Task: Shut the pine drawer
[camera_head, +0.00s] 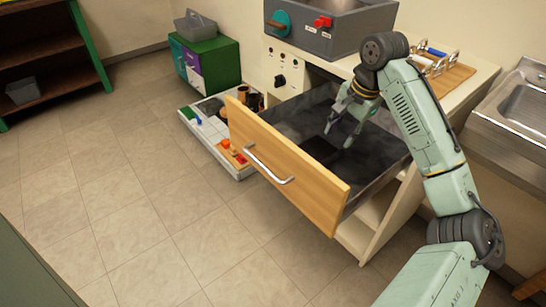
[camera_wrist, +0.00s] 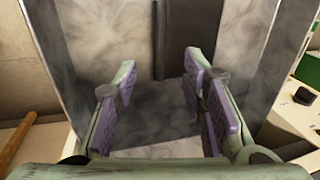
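The pine drawer (camera_head: 288,165) is pulled far out of the cabinet, its pine front facing the lower left with a curved metal handle (camera_head: 268,170) on it. Its grey interior (camera_head: 375,155) shows, with a dark patch on the floor of it. My gripper (camera_head: 342,138) is over the drawer's interior, behind the front panel, fingers pointing down. In the wrist view my gripper (camera_wrist: 158,105) has its two purple-padded fingers apart with nothing between them. The drawer's grey inside surfaces (camera_wrist: 205,35) fill most of that view. I cannot tell whether the fingertips touch the drawer.
A tray (camera_head: 240,172) with small items lies on the floor beside the drawer's left end. A green cabinet (camera_head: 212,62) stands behind it. A sink (camera_head: 520,105) is at right. The floor in front is clear.

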